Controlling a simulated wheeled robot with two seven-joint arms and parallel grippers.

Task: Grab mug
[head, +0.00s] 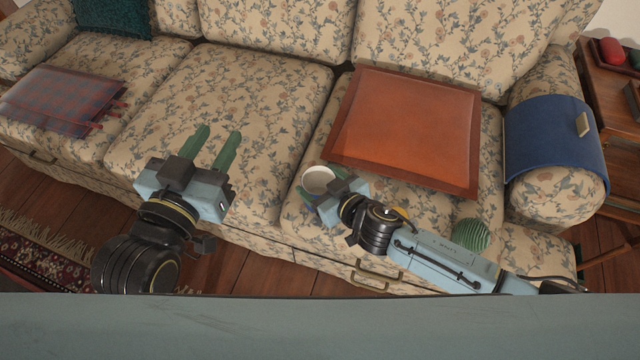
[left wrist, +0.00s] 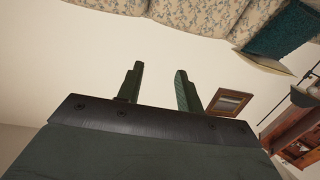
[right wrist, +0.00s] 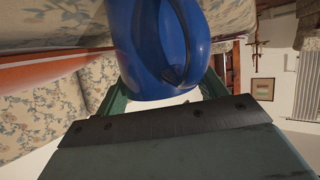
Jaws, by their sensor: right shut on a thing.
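The mug (head: 318,181) is at the front of the sofa's right seat in the head view, its pale inside facing up. In the right wrist view the mug (right wrist: 150,50) is glossy blue with a handle, between the green fingers. My right gripper (head: 325,192) is shut on the mug; in the head view its fingers are largely hidden. I cannot tell whether the mug touches the seat. My left gripper (head: 212,145) is open and empty over the middle seat, its green fingers apart. It also shows empty in the left wrist view (left wrist: 158,85).
An orange cushion (head: 405,125) lies behind the mug on the floral sofa (head: 245,95). A green striped ball (head: 471,235) lies near my right arm. A blue cover (head: 553,140) hangs over the right armrest. A plaid item (head: 62,100) lies at left. The middle seat is clear.

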